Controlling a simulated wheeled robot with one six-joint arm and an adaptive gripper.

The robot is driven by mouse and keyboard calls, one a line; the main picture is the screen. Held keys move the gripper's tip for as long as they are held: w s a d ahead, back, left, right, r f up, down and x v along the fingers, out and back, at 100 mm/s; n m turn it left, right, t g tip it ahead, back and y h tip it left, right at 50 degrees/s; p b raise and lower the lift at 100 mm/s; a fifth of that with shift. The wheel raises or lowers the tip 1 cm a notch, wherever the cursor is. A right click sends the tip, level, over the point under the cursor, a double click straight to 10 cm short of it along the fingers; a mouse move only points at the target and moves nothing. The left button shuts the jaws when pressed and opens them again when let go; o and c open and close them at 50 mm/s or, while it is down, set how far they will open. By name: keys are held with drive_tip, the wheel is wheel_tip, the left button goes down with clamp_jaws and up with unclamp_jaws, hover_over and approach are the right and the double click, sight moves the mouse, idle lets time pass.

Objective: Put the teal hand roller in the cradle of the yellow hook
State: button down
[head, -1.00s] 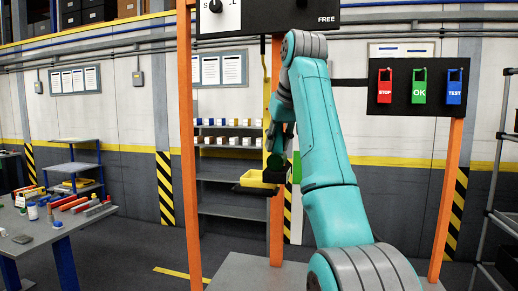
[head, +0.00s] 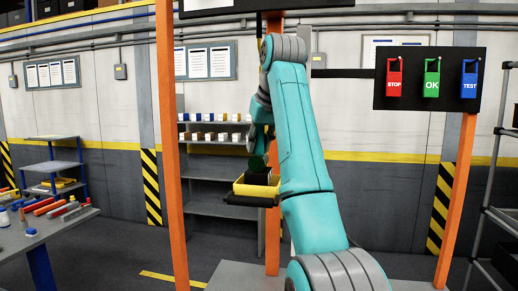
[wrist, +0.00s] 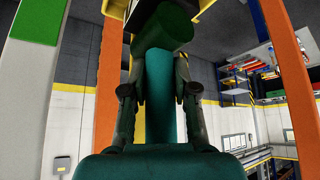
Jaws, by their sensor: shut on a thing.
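My gripper (wrist: 160,92) is shut on the teal hand roller, with a finger on each side of its teal handle (wrist: 159,75). The roller's dark green round head (wrist: 167,30) stands beyond the fingertips in the wrist view. In the head view the dark green head (head: 257,163) shows just above the yellow cradle (head: 255,189), at the left edge of my arm. I cannot tell whether they touch. Part of the yellow hook (wrist: 205,8) shows at the top of the wrist view, partly behind the roller head.
Orange posts (head: 170,150) (head: 457,190) flank my arm. A black sign board (head: 432,100) with red, green and blue tags hangs at the right. A grey table (head: 50,232) with several tools stands at the left. A shelf (head: 205,170) with small boxes is behind.

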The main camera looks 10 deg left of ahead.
drive_tip(key=shift+f, duration=0.7)
drive_tip(key=shift+f, duration=0.1)
drive_tip(key=c, duration=0.9)
unclamp_jaws()
